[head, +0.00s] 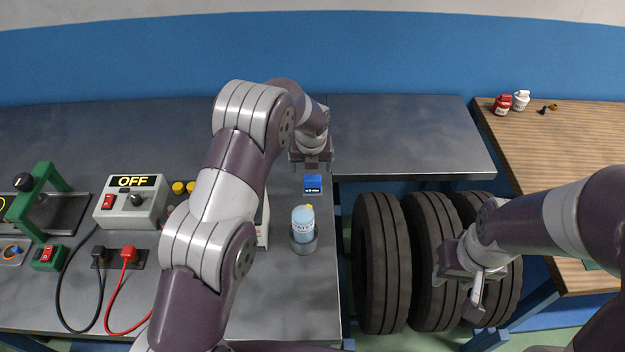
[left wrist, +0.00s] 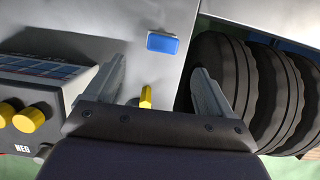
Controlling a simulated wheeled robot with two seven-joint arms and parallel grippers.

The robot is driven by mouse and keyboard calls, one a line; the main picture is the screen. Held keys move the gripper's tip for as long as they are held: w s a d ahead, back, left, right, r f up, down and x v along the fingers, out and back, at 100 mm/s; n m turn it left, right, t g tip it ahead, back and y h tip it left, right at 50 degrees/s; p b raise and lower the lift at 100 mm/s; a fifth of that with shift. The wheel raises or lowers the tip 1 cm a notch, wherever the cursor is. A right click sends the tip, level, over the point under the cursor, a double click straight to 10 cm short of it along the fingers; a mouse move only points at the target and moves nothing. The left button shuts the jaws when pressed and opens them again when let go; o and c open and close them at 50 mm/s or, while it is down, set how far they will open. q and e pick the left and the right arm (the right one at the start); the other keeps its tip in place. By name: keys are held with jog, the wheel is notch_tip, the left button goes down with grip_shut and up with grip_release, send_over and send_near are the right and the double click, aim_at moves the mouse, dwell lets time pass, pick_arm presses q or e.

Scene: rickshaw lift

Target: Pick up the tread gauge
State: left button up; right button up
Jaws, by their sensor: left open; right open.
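A small blue block with a dark, lettered front edge (head: 313,184), seemingly the tread gauge, lies on the grey metal bench near its right edge. It also shows in the left wrist view (left wrist: 162,43), beyond the fingertips and roughly centred between them. My left gripper (head: 312,163) is open and empty. In the head view it appears just behind the gauge, its fingers partly hidden; the wrist view shows its two spread fingers (left wrist: 161,78). The gauge is apart from them. My right gripper (head: 464,288) is open in front of the tyres, holding nothing visible.
A water bottle (head: 303,218) stands in a grey holder in front of the gauge. Several tyres (head: 381,265) stand right of the bench. A switch box marked OFF (head: 131,203) and cables are at left. A wooden table (head: 550,150) is at right. The back-right metal surface (head: 405,135) is clear.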

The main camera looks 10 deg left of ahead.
aim_at(312, 178)
pick_arm(q)
jog(key=p+x, duration=0.1)
jog(key=x, duration=0.5)
jog(key=shift+f, duration=0.3)
jog(key=shift+w+f+p, duration=0.15)
jog(key=shift+f+p, duration=0.15)
jog(key=shift+p, duration=0.15)
jog(key=p+x, duration=0.1)
jog(key=x, duration=0.3)
jog(key=shift+w+d, duration=0.1)
jog(key=shift+w+f, duration=0.15)
jog(key=shift+f, duration=0.25)
jog(key=c, duration=1.1)
